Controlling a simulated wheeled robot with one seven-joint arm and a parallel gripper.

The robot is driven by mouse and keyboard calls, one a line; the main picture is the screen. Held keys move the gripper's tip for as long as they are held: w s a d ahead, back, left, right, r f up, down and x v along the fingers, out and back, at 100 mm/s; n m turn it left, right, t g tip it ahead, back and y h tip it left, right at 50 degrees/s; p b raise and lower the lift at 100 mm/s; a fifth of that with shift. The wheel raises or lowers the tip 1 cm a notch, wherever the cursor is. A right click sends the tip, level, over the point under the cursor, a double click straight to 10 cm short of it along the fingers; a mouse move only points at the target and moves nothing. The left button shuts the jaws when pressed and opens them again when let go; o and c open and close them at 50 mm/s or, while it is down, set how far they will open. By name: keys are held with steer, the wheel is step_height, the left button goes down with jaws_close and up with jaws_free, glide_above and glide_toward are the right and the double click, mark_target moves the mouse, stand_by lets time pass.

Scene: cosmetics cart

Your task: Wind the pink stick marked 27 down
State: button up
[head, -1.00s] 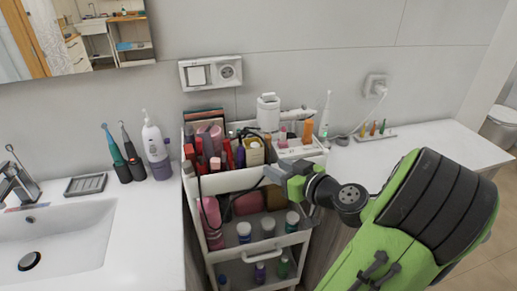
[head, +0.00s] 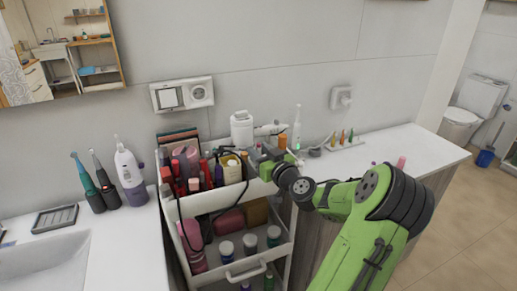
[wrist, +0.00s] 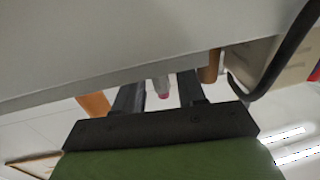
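A small pink stick (head: 401,162) stands on the counter at the right, just beyond my arm in the head view; no number is readable on it. My gripper (head: 266,165) is at the right side of the cart's upper tray, well to the left of that stick. In the wrist view my gripper's two dark fingers (wrist: 160,95) are apart, with nothing clearly held.
The white cart (head: 226,198) holds crowded bottles and tubes. A white bottle (head: 242,129) stands near my gripper. A toothbrush (head: 297,128) and several small coloured sticks (head: 342,138) are behind it. The right counter (head: 425,150) has free room.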

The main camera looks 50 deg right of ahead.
steer(key=shift+w+d, duration=0.15)
steer(key=shift+w, duration=0.2)
steer(key=shift+c, duration=0.2)
jaws_close()
steer(key=shift+f+h+b, duration=0.2)
steer(key=shift+h+b, duration=0.1)
steer(key=shift+b, duration=0.15)
steer(key=shift+w+a+f+m+g+h+b, duration=0.1)
steer(key=shift+m+g+h+b, duration=0.3)
steer(key=shift+m+h+b, duration=0.1)
steer(key=shift+w+a+f+m+g+h+b, duration=0.1)
steer(key=shift+m+g+h+b, duration=0.3)
steer(key=shift+m+h, duration=0.1)
steer(key=shift+s+r+m+g+h+p, duration=0.15)
steer(key=shift+m+g+h+p, duration=0.1)
steer(key=shift+m+g+h, duration=0.15)
steer(key=shift+w+r+m+g+h+p, duration=0.1)
steer(key=shift+r+m+g+h+p, duration=0.15)
steer(key=shift+m+h, duration=0.2)
steer(key=shift+s+d+f+m+g+h+p, duration=0.15)
steer(key=shift+m+g+h+p, duration=0.3)
steer(key=shift+g+h+p, duration=0.3)
